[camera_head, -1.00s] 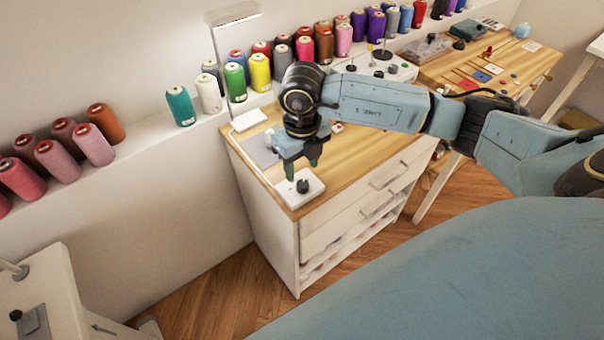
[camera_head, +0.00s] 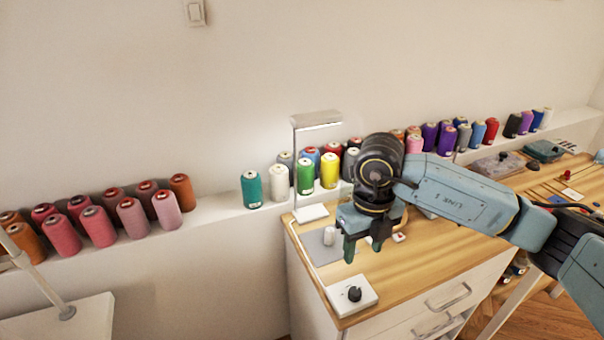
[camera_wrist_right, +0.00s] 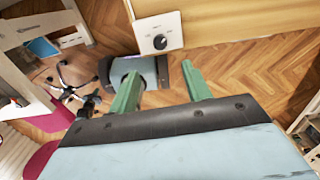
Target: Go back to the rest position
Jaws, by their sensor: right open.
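My right gripper (camera_head: 362,247) hangs over the wooden top of the white cabinet (camera_head: 420,262), its fingers pointing down. Its two green fingers are apart with nothing between them; they also show in the right wrist view (camera_wrist_right: 160,88). A white box with a black knob (camera_head: 352,294) sits on the cabinet's front left corner, below and apart from the fingers. The box also shows in the right wrist view (camera_wrist_right: 158,34). My left gripper is in neither view.
Thread cones, such as a teal one (camera_head: 251,190), line the wall ledge. A second table (camera_head: 540,182) stands at the right. The wrist view shows wood floor and a wheeled chair base (camera_wrist_right: 70,82).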

